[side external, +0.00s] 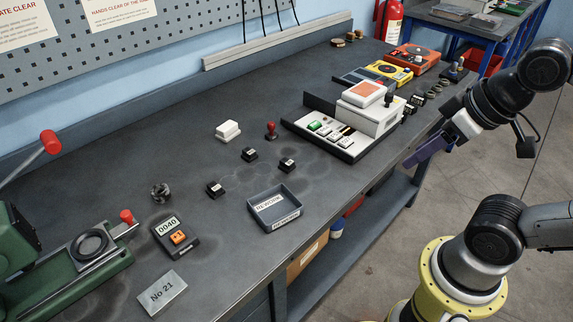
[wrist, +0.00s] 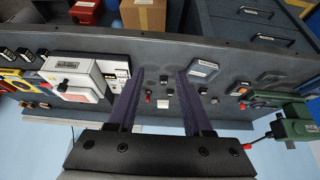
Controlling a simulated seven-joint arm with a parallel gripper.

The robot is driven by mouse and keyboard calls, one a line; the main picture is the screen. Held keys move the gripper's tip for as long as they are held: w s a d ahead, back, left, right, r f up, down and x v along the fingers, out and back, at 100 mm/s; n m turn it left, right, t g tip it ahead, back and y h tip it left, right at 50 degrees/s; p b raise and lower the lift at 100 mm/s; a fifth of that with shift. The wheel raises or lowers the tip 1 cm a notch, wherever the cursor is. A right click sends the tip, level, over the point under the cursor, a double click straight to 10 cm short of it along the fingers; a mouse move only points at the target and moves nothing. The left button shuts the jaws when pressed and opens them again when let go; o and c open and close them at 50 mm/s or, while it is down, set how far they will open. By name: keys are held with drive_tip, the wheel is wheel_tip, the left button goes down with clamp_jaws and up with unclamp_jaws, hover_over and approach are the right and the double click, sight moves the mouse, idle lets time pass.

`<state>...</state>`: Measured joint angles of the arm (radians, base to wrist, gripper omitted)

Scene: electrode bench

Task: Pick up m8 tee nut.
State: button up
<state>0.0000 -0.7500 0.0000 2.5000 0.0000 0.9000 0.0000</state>
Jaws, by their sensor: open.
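No part is labelled as the m8 tee nut. A small dark grey round part with a notched rim (side external: 161,192) stands on the bench left of centre in the side view and may be it, but I cannot tell for sure. In the wrist view a small dark thing (wrist: 215,100) right of the fingers may be the same part. My gripper (side external: 412,162) is over the bench's front edge at the right, well away from that part. In the wrist view its purple fingers (wrist: 161,74) are spread, with nothing held between them.
Near the round part stand a 0040 display box (side external: 175,238), several small black blocks (side external: 249,154), a REWORK tray (side external: 291,222) and a No 21 plate (side external: 162,294). A green machine (side external: 95,268) fills the left end. A white-and-grey console (side external: 365,118) stands right of centre.

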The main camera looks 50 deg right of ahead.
drive_tip(key=shift+o, duration=0.3)
drive_tip(key=o, duration=0.4)
